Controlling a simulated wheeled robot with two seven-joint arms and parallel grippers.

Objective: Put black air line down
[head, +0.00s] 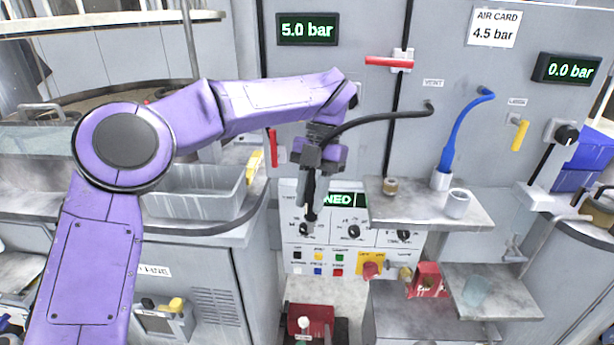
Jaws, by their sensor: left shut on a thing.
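The black air line (380,115) runs from the port marked VENT (430,107) on the grey cabinet and droops left to my left gripper (311,190). The gripper is shut on the line and points down in front of the control panel (352,232). A dark, narrow end hangs below the fingers. I cannot tell the line's end from the fingertips there. The line is held left of the grey shelf (425,212), apart from it. My right gripper is out of view.
The shelf holds a brass fitting (390,187) and a white cup (457,204). A blue line (462,125) hangs into another white holder (441,180). A lower shelf (510,300) bears a clear cup (475,291). A grey tray (195,192) stands left.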

